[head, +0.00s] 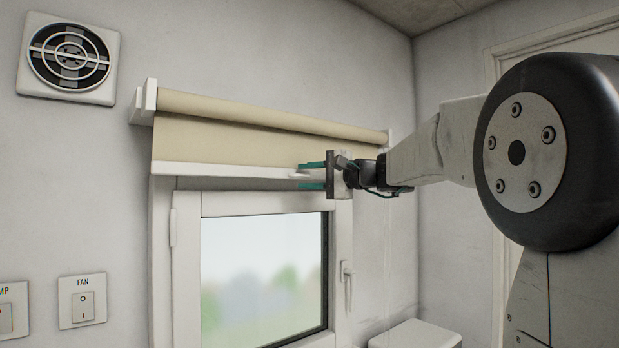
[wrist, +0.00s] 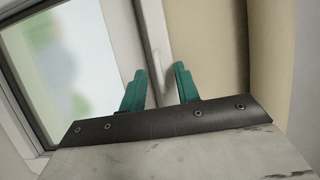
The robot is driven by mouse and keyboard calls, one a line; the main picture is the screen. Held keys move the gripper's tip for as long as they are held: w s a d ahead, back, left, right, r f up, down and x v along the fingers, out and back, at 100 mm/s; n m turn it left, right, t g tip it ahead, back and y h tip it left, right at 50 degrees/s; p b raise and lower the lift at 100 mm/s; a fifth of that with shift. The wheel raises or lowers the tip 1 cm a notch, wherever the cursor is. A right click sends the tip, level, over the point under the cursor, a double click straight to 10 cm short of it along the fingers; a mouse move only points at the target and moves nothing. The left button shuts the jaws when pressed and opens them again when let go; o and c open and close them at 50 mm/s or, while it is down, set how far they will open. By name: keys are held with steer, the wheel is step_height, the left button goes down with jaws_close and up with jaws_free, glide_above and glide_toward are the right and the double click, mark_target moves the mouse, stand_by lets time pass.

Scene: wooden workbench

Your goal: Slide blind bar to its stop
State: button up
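The blind bar (head: 225,172) is the white strip along the lower edge of the beige roller blind (head: 225,143), which is drawn a short way down above the window. A small pull tab (head: 299,176) sticks out from the bar toward the right end. My gripper (head: 303,175) has its teal fingers apart, one above and one below the level of the tab. In the wrist view my gripper (wrist: 162,78) is open, with the pale blind bar (wrist: 158,35) running up between and beyond the fingers. Contact with the tab cannot be made out.
The window (head: 265,265) is below the blind, with a handle (head: 346,285) on its right frame. A round vent (head: 70,58) and a fan switch (head: 82,301) are on the wall at left. A white box-like top (head: 418,335) stands at lower right.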

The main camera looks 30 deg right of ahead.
steer(key=v, duration=0.7)
steer(key=shift+s+d, duration=0.2)
steer(key=shift+s, duration=0.15)
steer(key=s+a+f+n+g+h, duration=0.1)
steer(key=s+a+f+g, duration=0.2)
steer(key=f, duration=0.5)
steer(key=s+a+f+n+g+h, duration=0.1)
steer(key=s+a+f+g, duration=0.25)
steer(key=f, duration=0.35)
steer(key=s+a+f+n+g+h, duration=0.1)
steer(key=s+a+f+g, duration=0.25)
steer(key=f, duration=0.45)
steer(key=s+a+f+n+g+h, duration=0.2)
steer(key=s+a+f+n+h, duration=0.1)
steer(key=s+f, duration=0.4)
steer(key=s+a+f+n+g+h, duration=0.2)
steer(key=s+a+f+n, duration=0.2)
steer(key=s, duration=0.9)
steer(key=shift+a+f+n+h, duration=0.3)
steer(key=shift+f+n+h, duration=0.1)
steer(key=shift+f+n, duration=0.85)
